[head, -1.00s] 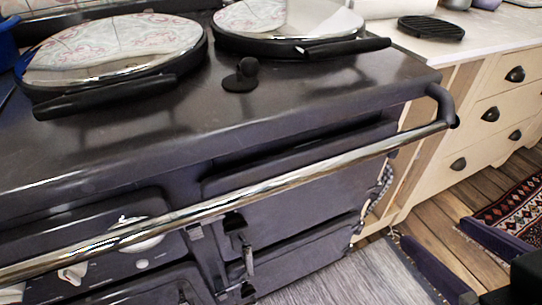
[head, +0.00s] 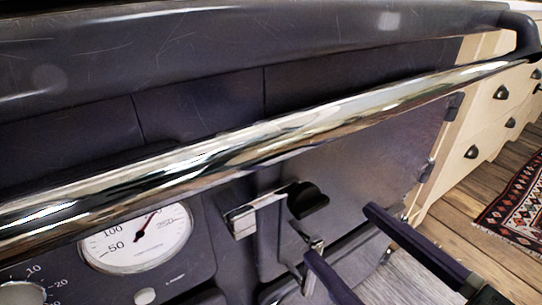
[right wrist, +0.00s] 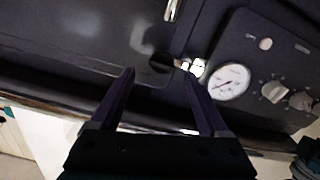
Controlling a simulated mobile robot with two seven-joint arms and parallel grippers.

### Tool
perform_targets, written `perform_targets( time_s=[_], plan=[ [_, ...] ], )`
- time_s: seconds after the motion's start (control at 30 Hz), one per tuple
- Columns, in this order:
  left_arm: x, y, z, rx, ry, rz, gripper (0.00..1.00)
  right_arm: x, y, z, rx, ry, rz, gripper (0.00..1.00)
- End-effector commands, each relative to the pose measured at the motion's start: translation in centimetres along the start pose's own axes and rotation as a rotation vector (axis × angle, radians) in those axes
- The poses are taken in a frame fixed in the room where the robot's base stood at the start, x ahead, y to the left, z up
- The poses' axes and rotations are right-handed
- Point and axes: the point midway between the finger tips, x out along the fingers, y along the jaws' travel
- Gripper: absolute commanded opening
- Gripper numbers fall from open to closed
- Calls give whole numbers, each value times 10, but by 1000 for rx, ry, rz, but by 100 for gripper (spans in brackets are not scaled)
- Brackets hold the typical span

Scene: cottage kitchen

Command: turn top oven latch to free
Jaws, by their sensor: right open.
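The top oven latch (head: 308,200) is a black knob on a chrome bar that runs roughly level to a chrome catch at its left. It also shows in the right wrist view (right wrist: 160,63), just beyond and between my fingertips. My right gripper (head: 341,232) is open and empty, with two long dark purple fingers pointing at the oven front just right of and below the latch. In the right wrist view its fingers (right wrist: 158,75) are spread wide. I see no contact with the latch. The dark oven door (head: 385,150) looks shut. My left gripper is not in view.
A thick chrome rail (head: 250,145) crosses in front of the oven above the latch. A round white gauge (head: 138,240) and dials sit left of the latch. Cream drawers (head: 490,110) and a patterned rug (head: 515,200) lie right.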

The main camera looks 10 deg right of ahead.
Motion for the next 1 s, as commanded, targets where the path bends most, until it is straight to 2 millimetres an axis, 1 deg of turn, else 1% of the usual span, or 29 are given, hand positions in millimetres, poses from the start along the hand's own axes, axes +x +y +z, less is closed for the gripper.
perform_targets(
  time_s=[0.03, 0.1, 0.2, 0.3, 0.43, 0.67, 1.0],
  plan=[
    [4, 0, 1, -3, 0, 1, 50, 11, 0, 0, 1, 6, 1, 79],
    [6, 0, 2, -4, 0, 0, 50, 24, 0, 1, -1, 5, 1, 79],
    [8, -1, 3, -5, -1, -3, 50, 38, 0, 0, 1, 4, 0, 79],
    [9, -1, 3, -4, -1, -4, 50, 48, 0, 1, 0, 1, 1, 79],
    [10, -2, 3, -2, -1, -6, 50, 53, 0, 0, 2, -1, 1, 79],
    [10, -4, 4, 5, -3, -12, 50, 53, 0, 0, 2, -1, 1, 78],
    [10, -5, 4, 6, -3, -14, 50, 53, 0, 0, 2, -1, 1, 39]
  ],
)
